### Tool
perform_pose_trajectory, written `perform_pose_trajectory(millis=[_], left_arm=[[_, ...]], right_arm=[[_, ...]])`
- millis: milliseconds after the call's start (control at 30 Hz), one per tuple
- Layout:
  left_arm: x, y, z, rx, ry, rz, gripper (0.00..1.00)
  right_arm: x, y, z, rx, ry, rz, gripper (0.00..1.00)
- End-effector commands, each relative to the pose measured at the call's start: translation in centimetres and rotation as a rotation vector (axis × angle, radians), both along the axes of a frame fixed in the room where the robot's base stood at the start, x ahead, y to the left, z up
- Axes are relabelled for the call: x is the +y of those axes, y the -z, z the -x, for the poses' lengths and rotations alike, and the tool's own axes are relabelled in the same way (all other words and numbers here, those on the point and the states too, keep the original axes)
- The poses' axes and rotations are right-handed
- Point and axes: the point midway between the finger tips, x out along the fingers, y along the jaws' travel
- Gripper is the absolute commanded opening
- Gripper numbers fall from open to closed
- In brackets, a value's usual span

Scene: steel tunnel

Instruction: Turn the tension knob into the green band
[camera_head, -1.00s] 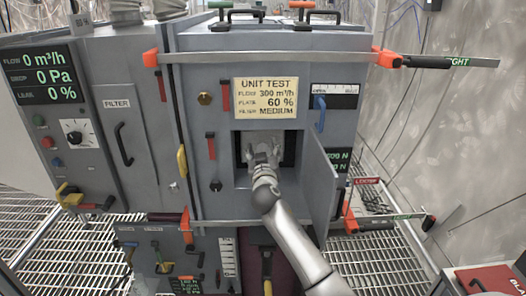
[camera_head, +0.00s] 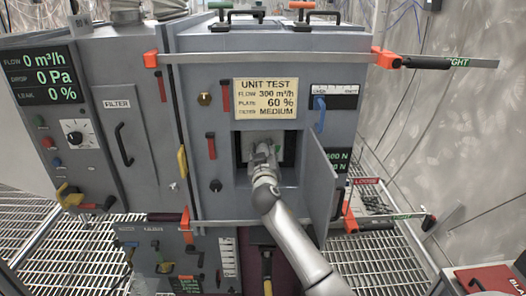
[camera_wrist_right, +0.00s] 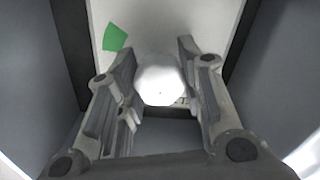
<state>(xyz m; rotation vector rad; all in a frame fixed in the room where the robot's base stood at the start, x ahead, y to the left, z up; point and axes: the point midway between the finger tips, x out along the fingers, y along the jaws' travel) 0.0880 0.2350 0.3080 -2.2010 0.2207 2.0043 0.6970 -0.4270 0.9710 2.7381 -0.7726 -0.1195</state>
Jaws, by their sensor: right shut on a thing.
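The tension knob (camera_wrist_right: 160,80) is a pale faceted knob on a white dial plate inside the cabinet's square recess. The green band (camera_wrist_right: 115,37) is a small patch on that plate, up and left of the knob in the right wrist view. My right gripper (camera_wrist_right: 158,85) is shut on the knob, with a finger on each side of it. In the head view my right gripper (camera_head: 263,152) reaches into the recess and hides most of the knob. The knob's pointer cannot be made out. My left gripper is not in view.
An open door (camera_head: 319,185) stands at the recess's right side, close to my right arm, and partly covers a green-lettered display (camera_head: 337,160). A yellow UNIT TEST card (camera_head: 265,98) is above the recess. The recess walls are close around the gripper.

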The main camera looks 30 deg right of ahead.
Motion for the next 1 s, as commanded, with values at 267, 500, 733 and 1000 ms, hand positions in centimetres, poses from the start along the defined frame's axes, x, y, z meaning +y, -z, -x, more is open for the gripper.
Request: perform_pose_trajectory(millis=[267,500,733,1000], left_arm=[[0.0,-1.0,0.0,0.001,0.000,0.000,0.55],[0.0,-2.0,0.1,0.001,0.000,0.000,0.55],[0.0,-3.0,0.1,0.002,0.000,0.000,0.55],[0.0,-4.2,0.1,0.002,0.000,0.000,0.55]], right_arm=[[0.1,-0.1,0.0,0.111,-0.002,0.180,0.11],[0.0,-0.1,0.0,0.232,0.000,0.375,0.11],[0.1,-0.1,0.0,0.347,-0.002,0.563,0.11],[0.1,-0.1,0.0,0.474,-0.002,0.772,0.11]])
